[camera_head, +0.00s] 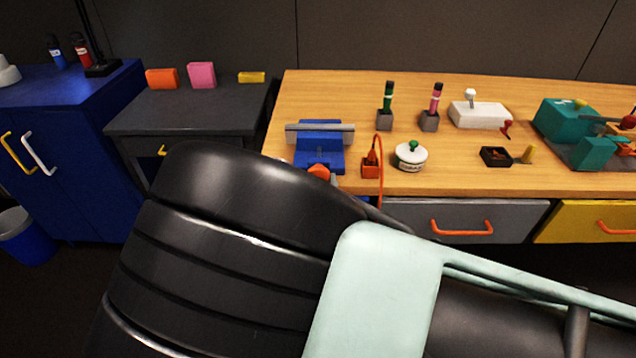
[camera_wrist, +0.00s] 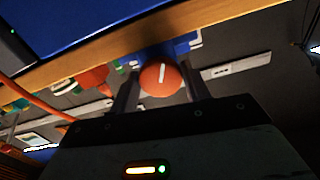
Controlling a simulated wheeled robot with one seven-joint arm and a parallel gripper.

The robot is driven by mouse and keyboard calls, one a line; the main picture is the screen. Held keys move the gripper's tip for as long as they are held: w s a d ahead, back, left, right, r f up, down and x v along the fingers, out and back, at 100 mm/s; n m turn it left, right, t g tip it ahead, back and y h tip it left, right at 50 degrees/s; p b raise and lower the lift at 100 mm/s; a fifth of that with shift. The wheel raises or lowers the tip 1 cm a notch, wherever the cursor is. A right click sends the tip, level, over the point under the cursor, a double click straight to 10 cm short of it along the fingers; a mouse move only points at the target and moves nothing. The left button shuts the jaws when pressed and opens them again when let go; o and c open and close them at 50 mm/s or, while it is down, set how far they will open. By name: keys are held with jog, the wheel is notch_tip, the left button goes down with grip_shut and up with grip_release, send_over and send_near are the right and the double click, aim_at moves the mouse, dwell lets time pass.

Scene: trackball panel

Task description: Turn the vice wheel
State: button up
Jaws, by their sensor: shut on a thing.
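The blue vice (camera_head: 319,150) stands at the left front of the wooden bench, with a grey bar across its top. Its orange wheel (camera_head: 319,171) shows at the vice's front edge, partly covered by my arm. In the wrist view the wheel (camera_wrist: 160,78) is a round orange knob with a white line on its face. My gripper (camera_wrist: 158,88) has one dark finger on each side of the wheel and is shut on it. The vice's blue body (camera_wrist: 165,50) shows behind the wheel. In the head view my gripper is hidden behind my arm.
An orange holder with a looping cable (camera_head: 371,165) stands just right of the vice. A white round pot (camera_head: 411,157) with a green knob is further right. Grey (camera_head: 470,220) and yellow (camera_head: 597,222) drawers are below the bench top. A grey cabinet (camera_head: 190,110) stands left.

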jog(key=shift+m+b, duration=2.5)
jog(key=shift+m, duration=0.7)
jog(key=shift+a, duration=0.1)
jog(key=o, duration=1)
jog(key=shift+c, duration=0.2)
